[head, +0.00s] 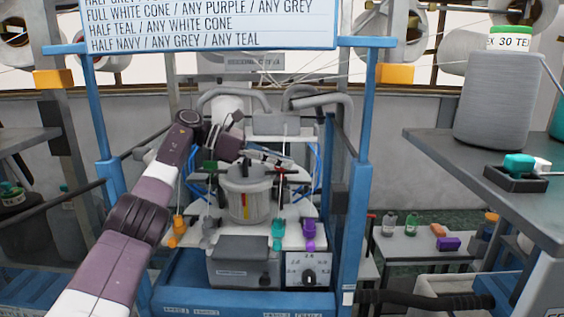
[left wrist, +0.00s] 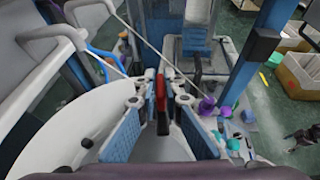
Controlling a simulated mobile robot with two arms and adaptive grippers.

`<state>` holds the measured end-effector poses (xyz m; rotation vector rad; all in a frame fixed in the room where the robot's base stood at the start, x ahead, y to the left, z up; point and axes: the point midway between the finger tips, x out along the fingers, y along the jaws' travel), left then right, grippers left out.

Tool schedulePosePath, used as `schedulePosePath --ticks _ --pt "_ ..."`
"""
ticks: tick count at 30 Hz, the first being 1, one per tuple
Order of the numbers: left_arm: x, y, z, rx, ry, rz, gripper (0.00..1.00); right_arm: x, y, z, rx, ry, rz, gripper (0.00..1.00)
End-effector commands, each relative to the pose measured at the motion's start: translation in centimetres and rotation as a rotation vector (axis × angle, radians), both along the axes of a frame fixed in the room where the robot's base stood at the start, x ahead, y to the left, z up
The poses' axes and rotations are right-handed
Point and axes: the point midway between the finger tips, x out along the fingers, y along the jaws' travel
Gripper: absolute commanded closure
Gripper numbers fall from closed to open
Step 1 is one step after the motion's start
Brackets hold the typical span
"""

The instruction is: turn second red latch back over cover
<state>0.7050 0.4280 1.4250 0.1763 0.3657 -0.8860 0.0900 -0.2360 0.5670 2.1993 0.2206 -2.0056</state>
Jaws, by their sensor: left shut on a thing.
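A grey round pot-like housing with a lid, which I take for the cover (head: 248,184), stands in the middle of the blue-framed machine in the head view. A large pale round surface, probably the same cover (left wrist: 60,125), fills the left of the left wrist view. My left gripper (head: 284,160) is over the right part of the cover's top. In the left wrist view my left gripper (left wrist: 160,108) is shut on a narrow upright red latch (left wrist: 161,90) between its blue pads.
Purple (head: 308,228) and teal (head: 278,228) pieces stand right of the housing, orange ones (head: 178,225) left. A grey box (head: 243,255) and a dial panel (head: 310,268) sit in front. Blue posts (head: 357,185) flank the machine. A shelf with a large grey cone (head: 490,105) is at right.

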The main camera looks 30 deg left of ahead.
Motion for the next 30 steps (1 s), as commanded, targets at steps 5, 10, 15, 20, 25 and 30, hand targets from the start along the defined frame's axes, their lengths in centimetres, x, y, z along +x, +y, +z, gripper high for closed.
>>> schedulePosePath --ticks 5,10,15,20,25,30 --pt "0.0 0.0 0.0 -0.001 -0.001 0.001 1.00 0.0 0.0 0.0 0.000 0.000 0.000 0.39" --pt "0.0 0.0 0.0 -0.001 -0.001 0.001 0.83 0.0 0.0 0.0 0.000 0.000 0.000 0.39" --pt "0.0 0.0 0.0 0.000 0.000 0.001 0.75 0.0 0.0 0.0 0.000 0.000 0.000 0.39" --pt "0.0 0.0 0.0 0.000 0.000 0.000 0.75 -0.1 -0.1 0.0 -0.001 0.001 0.000 0.39" --pt "-0.8 1.1 0.6 0.000 -0.002 0.003 0.75 -0.1 -0.1 0.0 -0.001 0.001 0.000 0.39" --pt "-2.5 3.3 1.8 -0.002 -0.001 0.005 0.75 -0.1 0.0 0.0 0.000 0.001 0.000 0.39"
